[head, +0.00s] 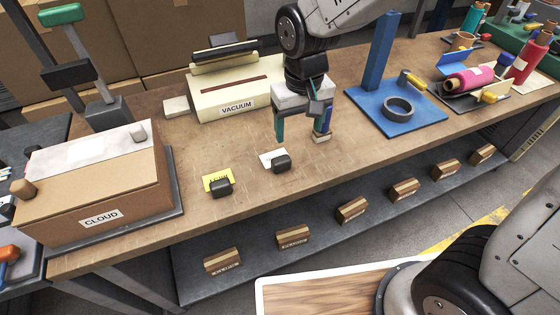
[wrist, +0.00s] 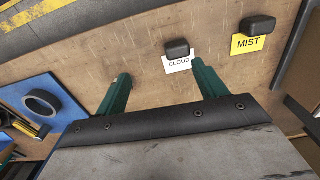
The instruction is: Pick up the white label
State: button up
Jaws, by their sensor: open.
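The white label (head: 267,156) lies on the wooden workbench with a small black block on its edge. In the wrist view the white label (wrist: 179,65) reads CLOUD, and the black block (wrist: 177,48) sits at its far edge. My gripper (head: 301,135) is open and empty, pointing down over the bench to the right of the label. In the wrist view my gripper (wrist: 160,75) has its two green fingers wide apart. The label is just beyond the tip of the right-hand finger, partly between the fingers in the picture.
A yellow label (wrist: 248,43) reading MIST lies nearby under its own black block (head: 221,187). A cardboard box (head: 92,193) marked CLOUD stands at left. A cream VACUUM machine (head: 232,92) is behind; a blue stand (head: 385,104) is right. The bench's front edge is close.

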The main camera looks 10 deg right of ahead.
send_over(281, 158)
jog(key=shift+n, duration=0.3)
jog(key=f, duration=0.4)
jog(key=shift+s+a+f, duration=0.2)
jog(key=shift+s+a, duration=0.05)
jog(key=shift+s, duration=0.05)
jog(key=f, duration=0.7)
jog(key=shift+w+d+f, duration=0.25)
jog(key=shift+f, duration=0.1)
jog(key=shift+c, duration=0.3)
jog(key=c, duration=1.2)
